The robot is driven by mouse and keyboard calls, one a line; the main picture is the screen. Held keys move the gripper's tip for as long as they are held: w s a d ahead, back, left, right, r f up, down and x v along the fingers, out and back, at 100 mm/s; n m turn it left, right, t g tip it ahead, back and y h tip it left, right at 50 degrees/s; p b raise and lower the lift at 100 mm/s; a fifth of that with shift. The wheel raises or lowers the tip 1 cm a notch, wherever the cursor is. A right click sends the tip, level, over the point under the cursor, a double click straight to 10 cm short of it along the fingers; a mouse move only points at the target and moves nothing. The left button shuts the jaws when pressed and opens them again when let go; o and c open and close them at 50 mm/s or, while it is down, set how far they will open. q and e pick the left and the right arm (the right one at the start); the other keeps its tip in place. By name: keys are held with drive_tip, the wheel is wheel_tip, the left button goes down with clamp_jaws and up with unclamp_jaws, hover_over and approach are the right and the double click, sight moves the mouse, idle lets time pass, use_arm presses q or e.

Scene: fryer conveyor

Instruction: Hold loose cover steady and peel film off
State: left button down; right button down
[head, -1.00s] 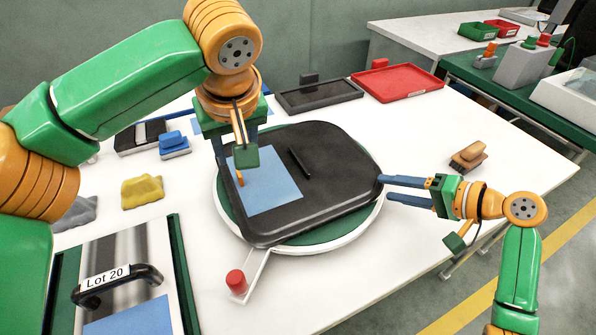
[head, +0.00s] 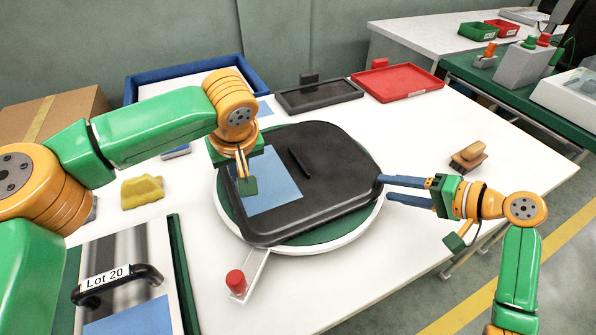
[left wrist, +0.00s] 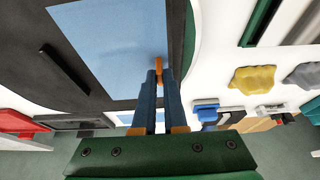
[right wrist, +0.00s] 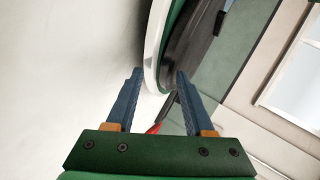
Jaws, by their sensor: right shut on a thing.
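The loose cover (head: 330,185) is a black tray-like lid with a bar handle (head: 299,163). It lies on a round green turntable (head: 318,238) with a white rim. A light blue film (head: 275,190) lies flat on the cover's left part; the left wrist view shows it too (left wrist: 115,45). My left gripper (left wrist: 159,76) has its fingers close together at the film's orange tab (left wrist: 158,66); whether they grip it is unclear. My right gripper (head: 381,187) is shut on the cover's right edge.
A red knob (head: 236,281) sits on the turntable's front arm. A "Lot 20" panel with a black handle (head: 118,282) stands at front left, a yellow lump (head: 142,191) behind it. Grey (head: 318,95) and red (head: 402,84) trays lie behind; a brown brush (head: 468,156) lies right.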

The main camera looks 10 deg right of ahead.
idle(0.3)
use_arm(q)
wheel_tip(320, 180, up, 9)
use_arm(e)
drive_tip(key=shift+c, duration=1)
unclamp_jaws()
drive_tip(key=v, duration=1.2)
